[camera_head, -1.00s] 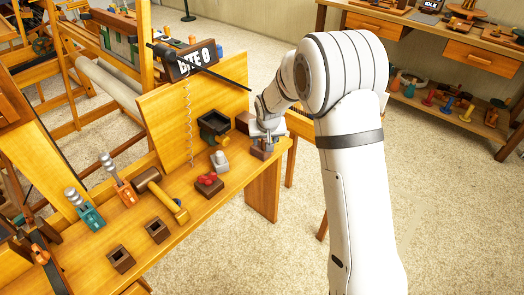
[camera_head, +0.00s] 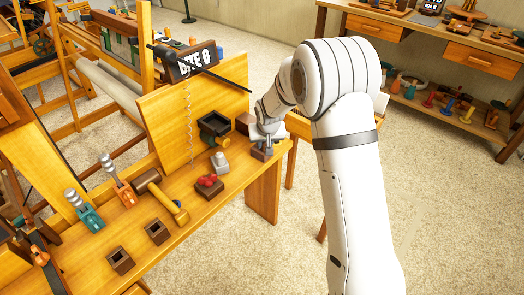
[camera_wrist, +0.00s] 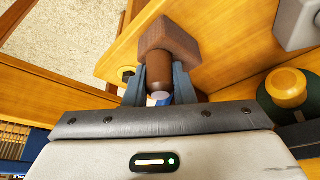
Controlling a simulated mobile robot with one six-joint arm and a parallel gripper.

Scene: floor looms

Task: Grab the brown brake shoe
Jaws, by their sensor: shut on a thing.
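The brown brake shoe (camera_wrist: 168,35) shows in the wrist view as a brown block with a rounded brown handle. My gripper (camera_wrist: 160,85) is shut on the handle, with one blue-grey finger on each side. In the head view the brown brake shoe (camera_head: 261,153) is at the right end of the wooden bench (camera_head: 185,222), under my gripper (camera_head: 264,138). Its block seems to rest on the bench top. My wrist partly hides the handle there.
A block with a red top (camera_head: 209,183) and a grey-topped piece (camera_head: 220,161) stand to the left. A mallet (camera_head: 160,193) lies farther left. An upright wooden board (camera_head: 180,120) stands along the bench's back.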

